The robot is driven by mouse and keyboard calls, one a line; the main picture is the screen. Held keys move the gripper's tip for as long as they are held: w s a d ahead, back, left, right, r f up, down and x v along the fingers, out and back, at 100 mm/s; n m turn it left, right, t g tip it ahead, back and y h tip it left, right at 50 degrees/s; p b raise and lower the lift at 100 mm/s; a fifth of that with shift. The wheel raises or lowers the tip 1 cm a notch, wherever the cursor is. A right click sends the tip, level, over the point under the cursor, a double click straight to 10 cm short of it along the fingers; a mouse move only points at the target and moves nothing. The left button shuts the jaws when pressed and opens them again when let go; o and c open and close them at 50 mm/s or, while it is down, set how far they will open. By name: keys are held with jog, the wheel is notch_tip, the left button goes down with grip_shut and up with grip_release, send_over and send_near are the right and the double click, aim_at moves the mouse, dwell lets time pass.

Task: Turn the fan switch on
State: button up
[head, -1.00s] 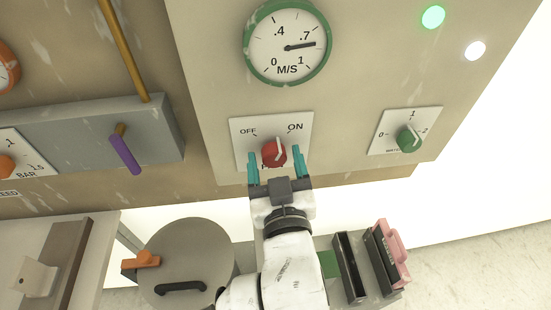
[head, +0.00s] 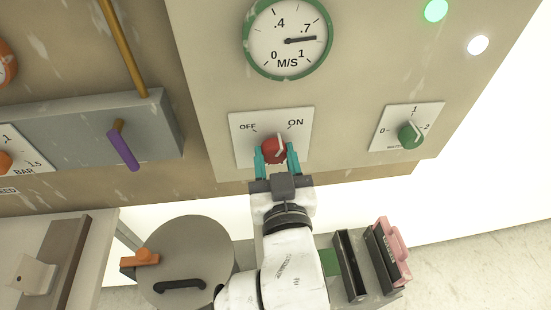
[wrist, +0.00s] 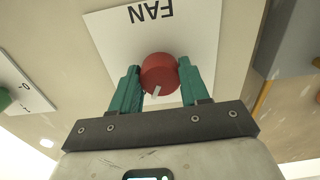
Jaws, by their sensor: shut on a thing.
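The fan switch is a red rotary knob (head: 273,151) on a white plate (head: 300,112) marked OFF at left and ON at right. Its white pointer line points up and slightly right, on the ON side of straight up. In the wrist view the red knob (wrist: 159,72) sits between the fingers, with the upside-down word FAN on the plate beyond. My gripper (head: 276,158) is shut on the knob, with one teal finger on each side. The fingers hide parts of the knob's sides and the lower plate.
Above is a green-rimmed M/S dial (head: 288,72), needle a little past .7. A green knob (head: 411,134) is at right. Green (head: 436,10) and white (head: 478,45) lamps are lit. A purple-handled lever (head: 124,150) is left. A round grey lid (head: 187,240) lies below left.

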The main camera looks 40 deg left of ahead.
jog(key=m+b, duration=0.1)
jog(key=m, duration=0.1)
jog(key=shift+f+m+b, duration=0.1)
jog(key=shift+m+b, duration=0.3)
jog(key=shift+m, duration=0.4)
jog(key=o, duration=1.1)
jog(key=shift+c, duration=0.2)
jog(key=b+v, duration=0.2)
jog(key=v, duration=0.8)
jog(key=shift+s+d, duration=0.25)
jog(key=shift+s, duration=0.1)
